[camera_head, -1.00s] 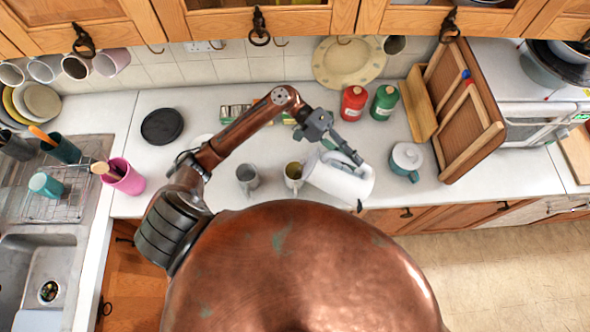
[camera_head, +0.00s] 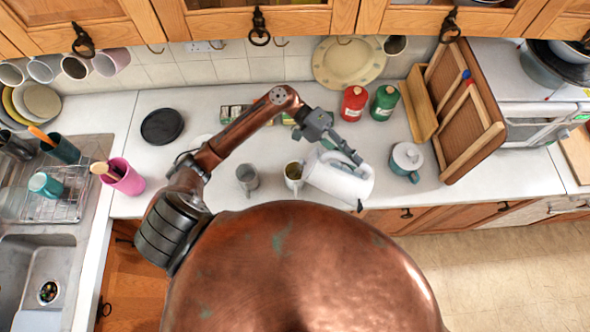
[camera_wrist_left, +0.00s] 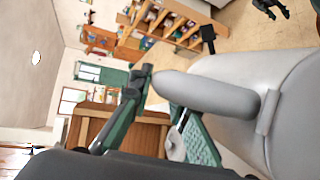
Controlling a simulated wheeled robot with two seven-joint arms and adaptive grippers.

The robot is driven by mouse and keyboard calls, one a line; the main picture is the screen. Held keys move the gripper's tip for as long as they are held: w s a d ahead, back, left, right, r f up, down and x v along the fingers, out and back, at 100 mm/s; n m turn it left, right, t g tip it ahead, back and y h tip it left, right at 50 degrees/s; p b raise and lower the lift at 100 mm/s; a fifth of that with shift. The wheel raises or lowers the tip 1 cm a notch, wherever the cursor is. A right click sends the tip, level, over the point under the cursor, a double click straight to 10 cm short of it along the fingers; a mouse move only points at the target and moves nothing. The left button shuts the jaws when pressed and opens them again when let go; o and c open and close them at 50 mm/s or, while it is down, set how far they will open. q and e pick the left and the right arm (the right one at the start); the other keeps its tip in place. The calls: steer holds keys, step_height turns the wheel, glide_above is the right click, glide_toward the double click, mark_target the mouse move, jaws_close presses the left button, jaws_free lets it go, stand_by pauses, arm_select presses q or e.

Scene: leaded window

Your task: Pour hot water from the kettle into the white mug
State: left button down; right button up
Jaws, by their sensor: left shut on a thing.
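The white kettle (camera_head: 338,180) is tilted to the left above the front of the counter, and its left end is close beside a pale mug (camera_head: 293,174) with a yellowish-brown inside. I cannot tell whether water is flowing. My left gripper (camera_head: 347,153) is shut on the kettle's handle at its upper side. In the left wrist view the kettle (camera_wrist_left: 285,110) fills the right side, with its grey handle (camera_wrist_left: 205,95) beside a dark finger. A grey mug (camera_head: 247,177) stands to the left of the pale one. My right gripper is not in view.
Red (camera_head: 353,103) and green (camera_head: 384,102) containers stand behind. A wooden rack (camera_head: 465,115) is at the right, a pink cup (camera_head: 122,179) at the left. The left-middle counter is mostly clear.

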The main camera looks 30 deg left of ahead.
mark_target(365, 167)
arm_select(q)
steer(key=shift+a+r, duration=0.1)
steer(key=shift+r, duration=0.15)
stand_by(0.5)
steer(key=d+p, duration=0.1)
steer(key=d+f+y+p, duration=0.1)
steer(key=p, duration=0.1)
steer(key=d+f+y+p, duration=0.1)
steer(key=p, duration=0.1)
steer(key=shift+w+d+f+n, duration=0.1)
steer(key=shift+w+d+n, duration=0.2)
steer(key=shift+w+d, duration=0.1)
steer(key=shift+d+f+y+p, duration=0.15)
steer(key=shift+f+y+p, duration=0.15)
steer(key=shift+f+p, duration=0.1)
steer(key=shift+w+d+y+p, duration=0.15)
steer(key=shift+d+y+p, duration=0.2)
steer(key=shift+p, duration=0.5)
steer(key=shift+d+f, duration=0.1)
steer(key=shift+f, duration=0.1)
